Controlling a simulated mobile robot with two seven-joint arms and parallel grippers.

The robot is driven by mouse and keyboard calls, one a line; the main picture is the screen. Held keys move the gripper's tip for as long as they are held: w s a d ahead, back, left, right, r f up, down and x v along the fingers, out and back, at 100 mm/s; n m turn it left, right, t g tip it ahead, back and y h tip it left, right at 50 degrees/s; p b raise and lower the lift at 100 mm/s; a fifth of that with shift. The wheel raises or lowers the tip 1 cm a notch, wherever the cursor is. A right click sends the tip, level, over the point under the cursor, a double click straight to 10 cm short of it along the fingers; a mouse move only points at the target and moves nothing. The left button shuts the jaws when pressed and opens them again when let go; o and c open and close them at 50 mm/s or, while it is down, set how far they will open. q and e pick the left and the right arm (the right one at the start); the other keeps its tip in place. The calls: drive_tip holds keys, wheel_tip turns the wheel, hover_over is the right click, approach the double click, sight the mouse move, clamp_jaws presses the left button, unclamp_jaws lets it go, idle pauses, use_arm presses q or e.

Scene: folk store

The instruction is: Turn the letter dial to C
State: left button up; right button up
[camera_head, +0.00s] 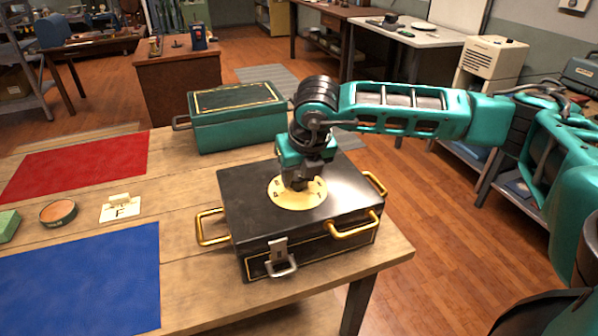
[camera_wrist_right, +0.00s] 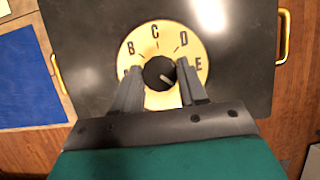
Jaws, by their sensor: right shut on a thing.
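A black case (camera_head: 245,205) with brass handles sits on the wooden table, and a round cream letter dial (camera_head: 285,198) is on its lid. In the right wrist view the dial plate (camera_wrist_right: 135,58) shows B, C, D and E, with C at the top; a letter at the left is partly hidden. My right gripper (camera_head: 299,182) points down over the dial, its fingers on either side of the black centre knob (camera_wrist_right: 156,68), shut on it. A pale mark on the knob points to the lower right in that view, away from C. My left gripper is not in view.
A green box (camera_head: 240,128) stands behind the case. A red mat (camera_head: 80,165), a blue mat (camera_head: 85,285), a small round dish (camera_head: 58,212) and a card with F (camera_head: 120,211) lie left. The table's edge is close to the case's right.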

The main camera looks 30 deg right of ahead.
drive_tip(key=c, duration=0.5)
drive_tip(key=shift+o, duration=0.2)
